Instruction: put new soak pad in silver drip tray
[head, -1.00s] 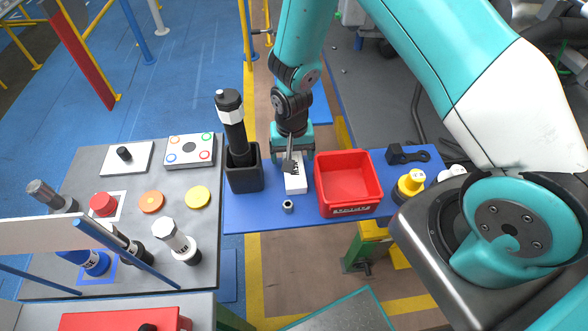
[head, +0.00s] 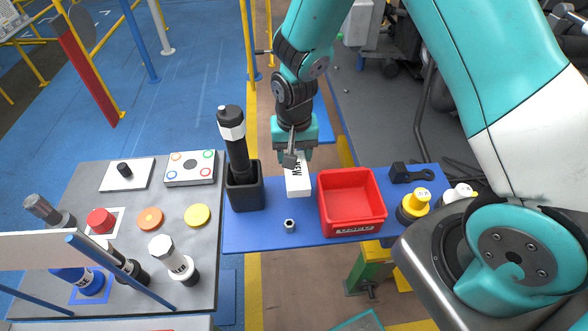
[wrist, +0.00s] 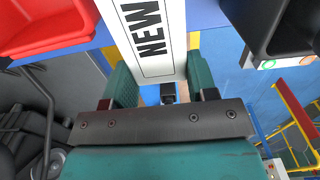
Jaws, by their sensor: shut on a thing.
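The new soak pad (head: 298,184) is a white flat block with black "NEW" lettering. My gripper (head: 294,157) is shut on its far end, and the pad sticks out toward the camera above the blue bench. In the wrist view the pad (wrist: 152,38) sits between the two teal fingers, its lettered face in view. The pad stands between the black holder and the red bin, apart from both. I cannot make out a silver drip tray in either view.
A black holder (head: 246,193) with a dark bottle stands left of the pad. A red bin (head: 352,231) stands right of it. A small nut (head: 290,226) lies in front on the blue bench (head: 262,236). A grey table (head: 205,243) with several coloured discs is at left.

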